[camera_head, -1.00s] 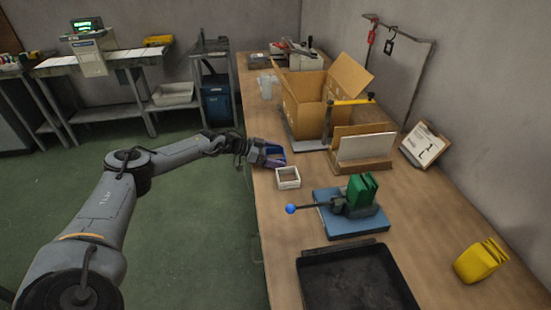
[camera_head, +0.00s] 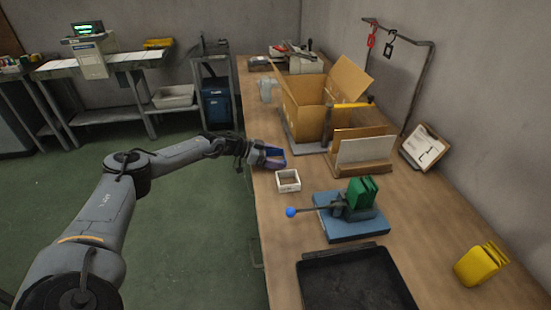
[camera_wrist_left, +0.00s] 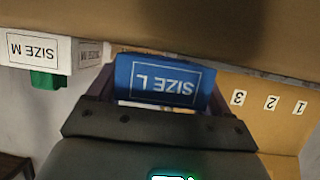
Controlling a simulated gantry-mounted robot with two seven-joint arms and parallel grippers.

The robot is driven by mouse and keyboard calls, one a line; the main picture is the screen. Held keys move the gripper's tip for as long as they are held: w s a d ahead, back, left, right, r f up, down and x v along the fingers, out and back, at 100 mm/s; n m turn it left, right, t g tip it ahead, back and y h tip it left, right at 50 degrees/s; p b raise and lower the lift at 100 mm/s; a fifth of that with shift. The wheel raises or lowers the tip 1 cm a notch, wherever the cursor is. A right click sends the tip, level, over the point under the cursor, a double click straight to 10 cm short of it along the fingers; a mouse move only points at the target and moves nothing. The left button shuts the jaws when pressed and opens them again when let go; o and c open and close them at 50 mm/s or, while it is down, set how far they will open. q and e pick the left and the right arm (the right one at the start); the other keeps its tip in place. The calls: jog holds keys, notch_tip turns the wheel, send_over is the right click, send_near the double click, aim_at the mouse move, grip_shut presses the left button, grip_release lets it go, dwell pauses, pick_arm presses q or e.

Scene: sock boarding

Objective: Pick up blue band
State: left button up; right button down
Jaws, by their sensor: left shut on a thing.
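The blue band, with white lettering "SIZE L" shown upside down, fills the middle of the left wrist view (camera_wrist_left: 165,80). My left gripper (camera_head: 268,157) is at the near left edge of the bench and is shut on the band. In the head view a blue patch (camera_head: 275,151) shows at the fingers, too small to tell band from holder. Dark purple surfaces flank the band in the wrist view. The fingertips are mostly hidden behind the band. My right gripper is not in view.
A small white open box (camera_head: 288,181) stands just right of the gripper. A yellow object (camera_head: 481,263) lies at right. Bare bench lies between.

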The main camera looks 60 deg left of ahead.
pick_arm(q)
jog(key=shift+r, duration=0.55)
jog(key=r+p, duration=0.1)
jog(key=d+r, duration=0.1)
jog(key=r, duration=0.1)
jog(key=shift+w+r+p, duration=0.1)
jog(key=shift+p, duration=0.25)
jog(key=w+d+r+p, duration=0.2)
jog(key=w+d+r, duration=0.2)
jog(key=d, duration=0.6)
notch_tip(320, 180, up, 2)
jog(key=shift+r+p, duration=0.1)
jog(key=shift+p, duration=0.3)
jog(key=shift+s+a, duration=0.1)
